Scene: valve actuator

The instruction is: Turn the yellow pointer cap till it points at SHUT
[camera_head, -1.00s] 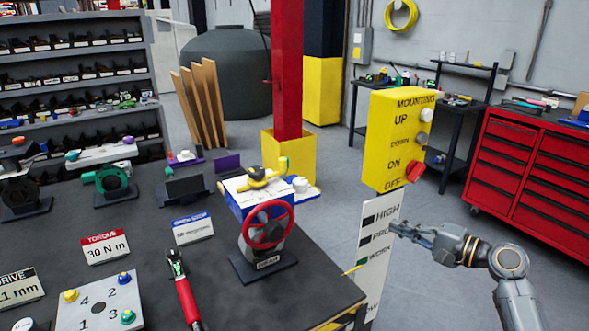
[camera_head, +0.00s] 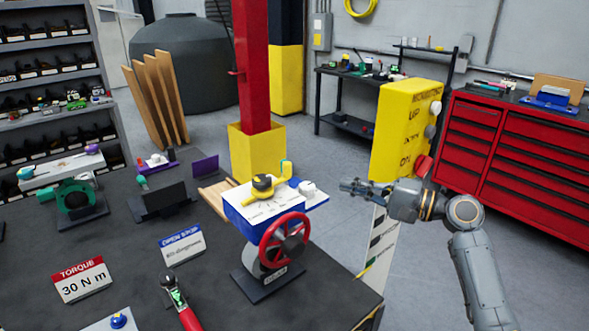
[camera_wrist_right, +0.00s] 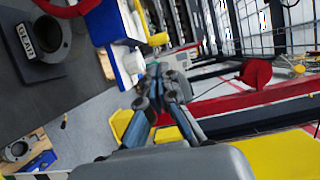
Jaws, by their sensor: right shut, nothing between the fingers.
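The yellow pointer cap (camera_head: 264,187) sits on top of the blue and white valve actuator (camera_head: 258,212), with a dark piece at its middle. I cannot read the words around it, so I cannot tell what it points at. A red handwheel (camera_head: 284,240) is on the actuator's front. My right gripper (camera_head: 345,187) is shut and empty, in the air to the right of the actuator and apart from it. My left gripper is not in view.
A yellow control box (camera_head: 400,135) with knobs stands right behind my right arm. The air between gripper and actuator looks clear.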

